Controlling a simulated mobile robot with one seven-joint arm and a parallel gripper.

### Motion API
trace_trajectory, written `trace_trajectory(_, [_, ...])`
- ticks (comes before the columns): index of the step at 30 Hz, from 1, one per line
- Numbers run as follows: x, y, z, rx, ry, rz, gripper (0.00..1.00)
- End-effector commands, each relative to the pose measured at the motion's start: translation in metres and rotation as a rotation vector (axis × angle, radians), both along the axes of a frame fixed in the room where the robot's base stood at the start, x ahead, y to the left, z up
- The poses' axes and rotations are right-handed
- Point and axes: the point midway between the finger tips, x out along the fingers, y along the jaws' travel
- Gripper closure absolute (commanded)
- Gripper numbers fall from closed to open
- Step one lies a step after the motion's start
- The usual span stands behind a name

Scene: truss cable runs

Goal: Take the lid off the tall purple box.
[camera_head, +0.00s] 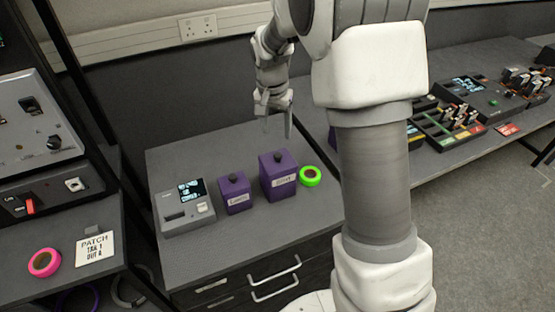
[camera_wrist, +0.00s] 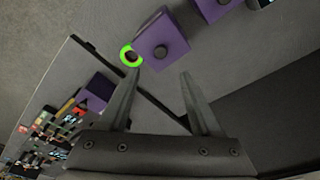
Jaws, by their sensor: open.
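The tall purple box (camera_head: 279,179) stands on the grey cabinet top, with a label on its front and a lid with a dark round knob (camera_head: 278,156) on top. In the wrist view the tall purple box (camera_wrist: 162,40) shows from above, beside the green tape ring. My gripper (camera_head: 277,136) is open and empty, above and behind the box in the head view. In the wrist view its two fingers (camera_wrist: 155,80) are spread apart with nothing between them. The fingers do not touch the box.
A shorter purple box (camera_head: 235,193) with a knobbed lid stands left of the tall one. A green tape ring (camera_head: 311,176) lies close at its right. A grey device with a screen (camera_head: 186,207) is further left. The cabinet top behind the boxes is clear.

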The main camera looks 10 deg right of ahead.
Motion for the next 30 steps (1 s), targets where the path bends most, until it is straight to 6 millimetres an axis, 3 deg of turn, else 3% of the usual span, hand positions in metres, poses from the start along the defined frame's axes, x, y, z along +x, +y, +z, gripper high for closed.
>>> trace_trajectory(6, [0.004, -0.003, -0.037, -0.001, 0.003, 0.000, 0.35])
trace_trajectory(13, [0.006, -0.004, -0.052, -0.001, 0.003, 0.000, 0.35])
trace_trajectory(21, [0.009, -0.006, -0.089, 0.000, 0.001, 0.000, 0.35])
trace_trajectory(30, [0.011, -0.006, -0.097, 0.000, -0.001, 0.000, 0.35])
